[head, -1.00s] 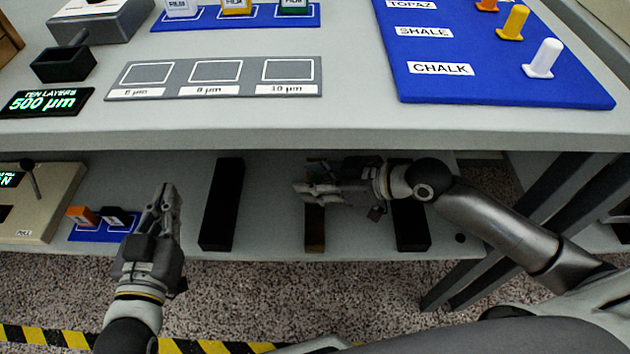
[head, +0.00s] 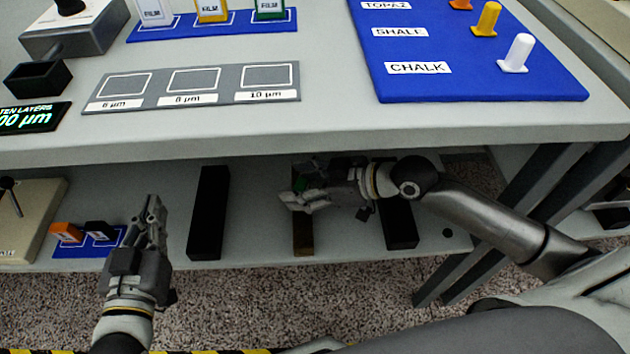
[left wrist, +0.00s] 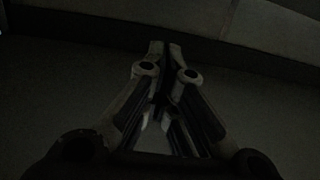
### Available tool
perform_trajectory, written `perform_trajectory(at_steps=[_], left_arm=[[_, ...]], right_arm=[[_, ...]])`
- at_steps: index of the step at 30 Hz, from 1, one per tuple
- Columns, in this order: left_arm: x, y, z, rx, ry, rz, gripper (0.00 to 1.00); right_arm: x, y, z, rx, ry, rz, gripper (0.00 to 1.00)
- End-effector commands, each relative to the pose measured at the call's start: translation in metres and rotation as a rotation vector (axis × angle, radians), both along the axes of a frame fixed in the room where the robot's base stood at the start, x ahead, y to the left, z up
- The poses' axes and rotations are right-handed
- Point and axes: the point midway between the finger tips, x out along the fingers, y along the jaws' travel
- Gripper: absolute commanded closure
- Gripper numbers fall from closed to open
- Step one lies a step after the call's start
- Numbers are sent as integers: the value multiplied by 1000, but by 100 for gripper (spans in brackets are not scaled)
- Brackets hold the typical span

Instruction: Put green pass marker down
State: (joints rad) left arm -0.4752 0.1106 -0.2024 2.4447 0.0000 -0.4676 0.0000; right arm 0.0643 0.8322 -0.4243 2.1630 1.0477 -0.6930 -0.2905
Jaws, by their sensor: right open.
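A small green piece (head: 299,182), likely the green pass marker, shows just behind the fingers of my right gripper (head: 294,201) on the lower shelf. Most of it is hidden by the gripper. It appears to be at the far part of a narrow brown block (head: 303,240); whether it touches the block I cannot tell. My right gripper is open, above the brown block and beside the green piece. My left gripper (head: 153,208) is shut and empty in front of the lower shelf. Its closed fingers also show in the dark left wrist view (left wrist: 165,50).
Black blocks stand left (head: 208,215) and right (head: 399,222) of the brown block. A blue mat (head: 80,250) with an orange and a black piece is at the lower left. The upper tabletop (head: 330,120) overhangs the shelf and bears a grey film mat (head: 240,91) and a blue board (head: 480,90).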

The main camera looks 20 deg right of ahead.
Motion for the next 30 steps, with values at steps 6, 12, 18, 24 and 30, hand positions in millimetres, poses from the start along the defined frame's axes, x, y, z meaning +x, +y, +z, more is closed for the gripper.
perform_trajectory(at_steps=[6, 12, 18, 24, 30], left_arm=[[-8, 8, -30, 43, 165, 12, 100], [-19, 13, -53, 72, 289, 20, 100], [-26, 17, -65, 88, 358, 24, 100], [-39, 23, -78, 113, 464, 32, 100], [-90, 42, -110, 183, 779, 53, 100]], right_arm=[[-17, -22, 14, -8, 3, -1, 42], [-31, -39, 25, -6, 5, 0, 42], [-38, -48, 32, -4, 2, 0, 42], [-42, -50, 36, 12, 0, 4, 38], [-50, -56, 37, 50, -17, 11, 38]])
